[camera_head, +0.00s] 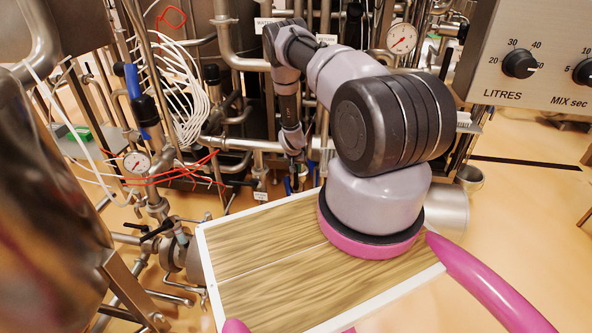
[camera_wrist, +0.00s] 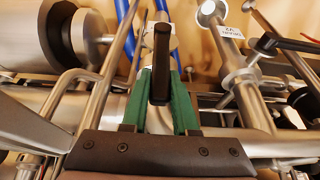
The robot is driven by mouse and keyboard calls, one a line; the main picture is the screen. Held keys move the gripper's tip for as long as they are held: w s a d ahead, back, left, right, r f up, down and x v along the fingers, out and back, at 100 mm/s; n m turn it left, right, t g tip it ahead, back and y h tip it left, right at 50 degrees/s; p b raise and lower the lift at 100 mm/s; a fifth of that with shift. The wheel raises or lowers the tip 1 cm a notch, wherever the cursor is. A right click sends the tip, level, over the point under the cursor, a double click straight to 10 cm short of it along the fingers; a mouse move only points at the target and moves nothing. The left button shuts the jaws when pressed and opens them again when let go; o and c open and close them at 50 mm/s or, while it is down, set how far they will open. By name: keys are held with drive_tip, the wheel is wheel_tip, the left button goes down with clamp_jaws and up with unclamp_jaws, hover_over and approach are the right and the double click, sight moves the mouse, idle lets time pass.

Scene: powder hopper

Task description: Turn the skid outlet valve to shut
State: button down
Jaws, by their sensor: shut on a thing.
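In the wrist view my gripper (camera_wrist: 160,98) has two green finger pads, one on each side of a black valve handle (camera_wrist: 160,62), and is shut on it. The handle points roughly along the fingers, over a metal pipe fitting. I take it for the skid outlet valve, but no label on it is readable. In the head view my gripper (camera_head: 294,178) is low among the pipes, and the handle is too small and hidden there to make out.
A second black lever (camera_wrist: 266,44) is close on the right, by a pipe with a white tag (camera_wrist: 228,32). Pipes crowd the gripper on both sides. A wooden board (camera_head: 270,285) and a dial panel (camera_head: 535,60) are in the head view.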

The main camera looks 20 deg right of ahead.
idle(0.3)
drive_tip(key=shift+s+d+f+m+t+y, duration=0.2)
drive_tip(key=shift+s+d+t+y, duration=0.15)
drive_tip(key=shift+s+d+y, duration=0.2)
drive_tip(key=shift+s+d+f+m+t+y, duration=0.15)
drive_tip(key=shift+s+d+t+y, duration=0.25)
drive_tip(key=shift+y, duration=0.25)
drive_tip(key=shift+d, duration=0.1)
drive_tip(key=c, duration=0.7)
unclamp_jaws()
drive_tip(key=shift+w+r, duration=0.1)
drive_tip(key=shift+r, duration=0.05)
